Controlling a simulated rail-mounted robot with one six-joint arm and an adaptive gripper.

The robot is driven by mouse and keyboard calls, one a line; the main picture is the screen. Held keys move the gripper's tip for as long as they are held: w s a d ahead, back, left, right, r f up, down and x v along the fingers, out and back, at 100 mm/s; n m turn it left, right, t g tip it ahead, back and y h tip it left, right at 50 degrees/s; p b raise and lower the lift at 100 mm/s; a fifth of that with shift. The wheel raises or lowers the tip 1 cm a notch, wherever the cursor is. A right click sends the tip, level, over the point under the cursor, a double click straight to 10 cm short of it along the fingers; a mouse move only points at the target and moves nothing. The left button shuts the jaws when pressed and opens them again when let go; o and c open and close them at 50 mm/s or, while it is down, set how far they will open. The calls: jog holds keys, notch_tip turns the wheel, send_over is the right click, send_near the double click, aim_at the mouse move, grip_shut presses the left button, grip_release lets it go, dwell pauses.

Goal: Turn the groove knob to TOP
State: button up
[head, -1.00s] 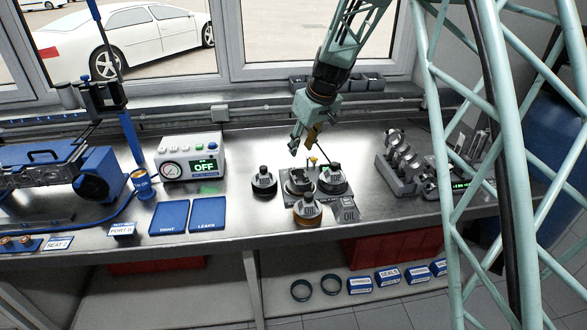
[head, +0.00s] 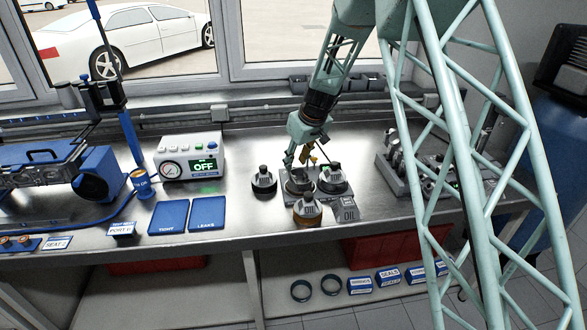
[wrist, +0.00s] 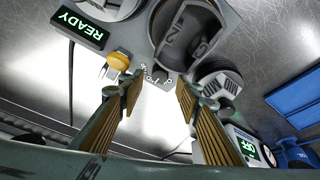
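In the head view my gripper (head: 299,164) hangs low at the back of the piston group and partly hides the knob area.
In the wrist view a big dark piston (wrist: 190,30) stands near the knob. The tester (head: 190,157) reads OFF; bench between it and the pistons is clear.

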jog(key=shift+x, duration=2.2)
jog(key=c, duration=0.8)
